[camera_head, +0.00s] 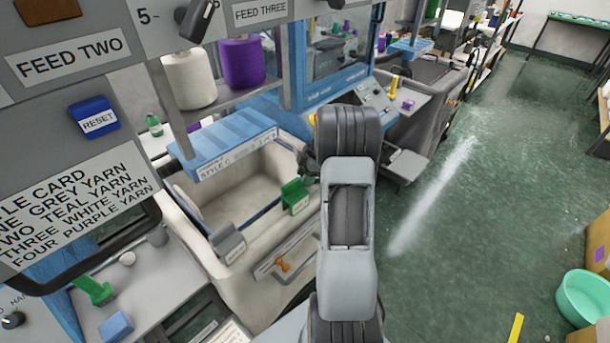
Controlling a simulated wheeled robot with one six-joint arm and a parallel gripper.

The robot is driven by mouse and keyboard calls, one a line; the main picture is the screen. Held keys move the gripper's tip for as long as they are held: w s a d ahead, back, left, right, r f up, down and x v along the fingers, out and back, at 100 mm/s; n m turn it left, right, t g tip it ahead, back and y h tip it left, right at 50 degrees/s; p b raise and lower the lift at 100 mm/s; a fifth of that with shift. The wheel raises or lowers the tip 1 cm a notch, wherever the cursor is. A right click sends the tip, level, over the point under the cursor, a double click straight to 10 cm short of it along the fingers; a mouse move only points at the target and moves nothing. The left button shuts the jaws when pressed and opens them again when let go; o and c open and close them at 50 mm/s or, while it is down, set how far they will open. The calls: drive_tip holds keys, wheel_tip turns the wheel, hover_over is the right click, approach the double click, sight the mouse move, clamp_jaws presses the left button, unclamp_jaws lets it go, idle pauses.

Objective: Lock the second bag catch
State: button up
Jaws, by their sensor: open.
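A cream open-topped bag or bin (222,205) stands below the machine in the head view, under a blue labelled bar (222,145). Two catch-like parts sit along its near rim: a grey one (228,243) on the left and a green one (295,195) on the right. I cannot tell which is the second catch, or whether either is locked. A small orange handle (282,265) is on a plate on the bag's near face. My grey and black arm rises just right of the green part. My gripper's fingers are hidden behind the arm.
A feed panel with a blue RESET button (95,118) overhangs at the left. White (189,79) and purple (243,62) yarn cones stand on a shelf. A side table (150,285) at lower left holds a green part (95,290). The green floor (470,220) at right is mostly clear.

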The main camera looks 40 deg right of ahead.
clamp_jaws()
idle(0.5)
